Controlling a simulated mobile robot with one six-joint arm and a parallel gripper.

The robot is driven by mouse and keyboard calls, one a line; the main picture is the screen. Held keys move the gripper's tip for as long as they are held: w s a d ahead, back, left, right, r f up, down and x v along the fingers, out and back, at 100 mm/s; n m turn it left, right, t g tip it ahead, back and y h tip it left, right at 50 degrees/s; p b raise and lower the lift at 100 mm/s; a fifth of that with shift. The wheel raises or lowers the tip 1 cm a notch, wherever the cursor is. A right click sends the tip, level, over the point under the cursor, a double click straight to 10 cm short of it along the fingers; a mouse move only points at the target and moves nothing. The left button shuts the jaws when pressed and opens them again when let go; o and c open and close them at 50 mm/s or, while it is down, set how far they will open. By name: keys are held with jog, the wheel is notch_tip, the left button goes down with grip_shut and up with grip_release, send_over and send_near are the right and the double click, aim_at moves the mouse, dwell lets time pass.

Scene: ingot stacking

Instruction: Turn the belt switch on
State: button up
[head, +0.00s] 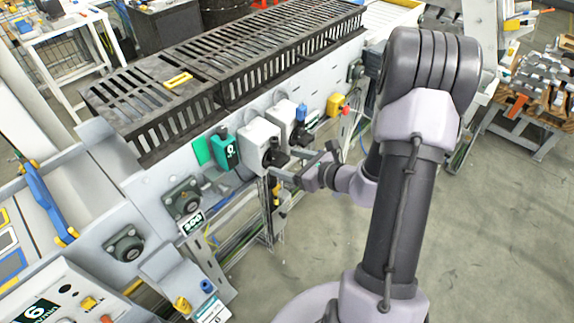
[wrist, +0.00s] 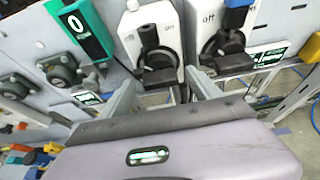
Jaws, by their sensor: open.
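A white switch box (head: 257,139) with a black rotary handle is mounted on the side panel of the conveyor. The box shows in the wrist view (wrist: 133,25), where its black handle (wrist: 158,62) points down towards my gripper. A second white box (head: 284,112) with a black handle and a blue upper part is just to its right; it also shows in the wrist view (wrist: 207,8), with "Off" lettering. Which one is the belt switch I cannot tell. My gripper (wrist: 163,84) is open, its fingers spread on either side of the first handle's lower end. I cannot tell whether they touch it.
A green box (head: 224,148) marked 0 is left of the switches, with round black fittings (head: 184,199) further left. A yellow box with a red button (head: 338,104) is on the right. A dark slatted conveyor (head: 215,75) runs above.

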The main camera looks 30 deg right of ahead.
jog(key=shift+w+a+f, duration=0.15)
jog(key=shift+w, duration=0.1)
jog(key=c, duration=1.4)
